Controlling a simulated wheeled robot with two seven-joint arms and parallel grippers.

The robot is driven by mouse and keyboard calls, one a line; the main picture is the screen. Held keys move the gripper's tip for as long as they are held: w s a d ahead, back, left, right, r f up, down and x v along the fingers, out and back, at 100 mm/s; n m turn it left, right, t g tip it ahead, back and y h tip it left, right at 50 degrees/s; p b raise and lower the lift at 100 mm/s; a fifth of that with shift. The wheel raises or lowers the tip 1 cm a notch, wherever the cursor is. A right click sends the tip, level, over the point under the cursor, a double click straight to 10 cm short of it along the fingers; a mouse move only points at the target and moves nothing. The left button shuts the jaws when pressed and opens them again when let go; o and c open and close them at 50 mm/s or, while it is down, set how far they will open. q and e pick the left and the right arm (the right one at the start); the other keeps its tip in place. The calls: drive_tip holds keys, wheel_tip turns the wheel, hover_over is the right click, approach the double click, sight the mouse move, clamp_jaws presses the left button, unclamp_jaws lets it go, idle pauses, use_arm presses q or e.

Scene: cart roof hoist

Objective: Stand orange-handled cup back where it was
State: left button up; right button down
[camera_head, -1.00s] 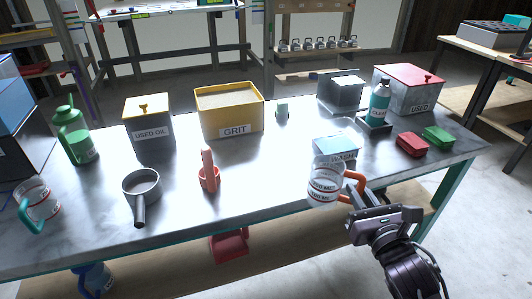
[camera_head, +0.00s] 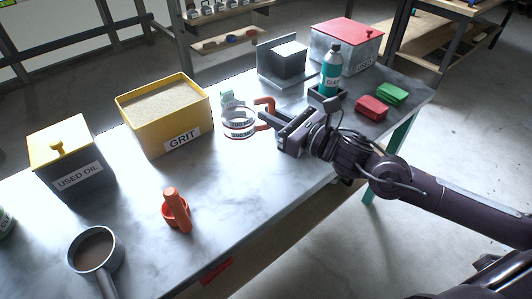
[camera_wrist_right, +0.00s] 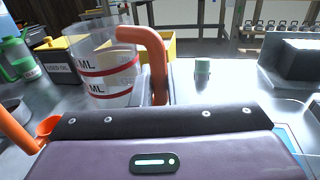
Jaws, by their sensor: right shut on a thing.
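The orange-handled cup (camera_head: 238,126) is clear, with red bands and black lettering. My right gripper (camera_head: 272,117) is shut on its orange handle (camera_head: 266,103). The cup looks about upright, in front of the right end of the GRIT box; I cannot tell whether its base touches the table. My left gripper is not in view.
The yellow GRIT box (camera_head: 140,130) is left of the cup. A small green-and-white item (camera_head: 227,97) is just behind it. An orange scoop (camera_head: 176,212) and a grey pan (camera_head: 95,250) lie to the left. A teal bottle (camera_head: 330,72) and red (camera_head: 371,107) and green (camera_head: 392,94) blocks are at right.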

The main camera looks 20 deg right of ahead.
wheel_tip(320, 180, down, 8)
drive_tip(key=shift+f, duration=1.95)
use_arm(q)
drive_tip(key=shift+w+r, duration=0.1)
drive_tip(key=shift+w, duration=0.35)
use_arm(e)
drive_tip(key=shift+a, duration=0.1)
use_arm(q)
drive_tip(key=shift+b, duration=0.35)
use_arm(e)
drive_tip(key=shift+f, duration=0.1)
drive_tip(key=c, duration=1.5)
unclamp_jaws()
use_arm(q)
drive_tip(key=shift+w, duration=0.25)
use_arm(e)
drive_tip(key=shift+o, duration=0.3)
